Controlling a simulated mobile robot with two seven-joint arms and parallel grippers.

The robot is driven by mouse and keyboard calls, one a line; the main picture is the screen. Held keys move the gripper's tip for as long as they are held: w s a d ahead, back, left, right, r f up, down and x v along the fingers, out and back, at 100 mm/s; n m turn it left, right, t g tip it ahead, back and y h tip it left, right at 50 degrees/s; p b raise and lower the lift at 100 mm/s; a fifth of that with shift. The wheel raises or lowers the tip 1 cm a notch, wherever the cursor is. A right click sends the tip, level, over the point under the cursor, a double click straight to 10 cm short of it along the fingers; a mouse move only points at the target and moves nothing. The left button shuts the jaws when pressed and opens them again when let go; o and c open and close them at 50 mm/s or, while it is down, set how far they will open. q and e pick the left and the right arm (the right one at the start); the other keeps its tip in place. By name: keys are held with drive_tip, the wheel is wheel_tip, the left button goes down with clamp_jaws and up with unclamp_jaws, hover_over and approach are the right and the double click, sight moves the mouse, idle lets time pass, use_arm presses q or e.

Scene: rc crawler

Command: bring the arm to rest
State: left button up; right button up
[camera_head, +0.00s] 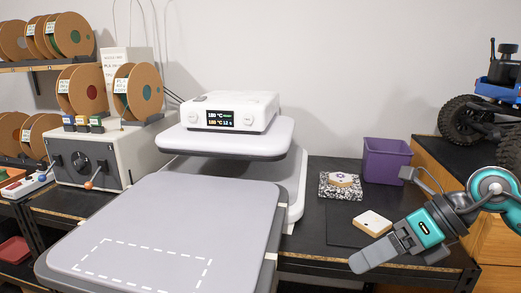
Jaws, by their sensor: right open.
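My right arm comes in from the right edge, and its right gripper (378,256) hangs over the front of the dark table, pointing to the lower left. The gripper is open and nothing shows between its fingers. It is seen partly from the side, so the gap is hard to see. A small pale block (373,223) with a dark dot lies on the table just behind the gripper, apparently apart from it. My left gripper is not in view.
A press with a lit display (233,118) stands mid-view, its grey plate (190,215) reaching forward. A purple bin (386,163) and a speckled block (328,187) with a round piece stand behind the gripper. A wheeled crawler (470,115) is at right; spools (85,90) are at left.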

drive_tip(key=s+a+m+t+y, duration=0.1)
drive_tip(key=s+a+m+y, duration=0.1)
drive_tip(key=a+m+y, duration=0.5)
wheel_tip(320, 180, down, 8)
drive_tip(key=w+m+t+h, duration=0.35)
drive_tip(key=m+t, duration=1.05)
drive_tip(key=m, duration=0.5)
drive_tip(key=s+d+f+m+g+h, duration=0.2)
drive_tip(key=s+f+m+h, duration=0.3)
drive_tip(key=f, duration=0.6)
drive_tip(key=s+d+f+m+g+h, duration=0.2)
drive_tip(key=s+f+m+g+h, duration=0.2)
drive_tip(key=s+f+m, duration=0.5)
wheel_tip(320, 180, down, 2)
drive_tip(key=shift+s+f+g+h, duration=0.15)
drive_tip(key=shift+f+g+h, duration=0.15)
drive_tip(key=shift+h, duration=0.25)
drive_tip(key=shift+r, duration=0.1)
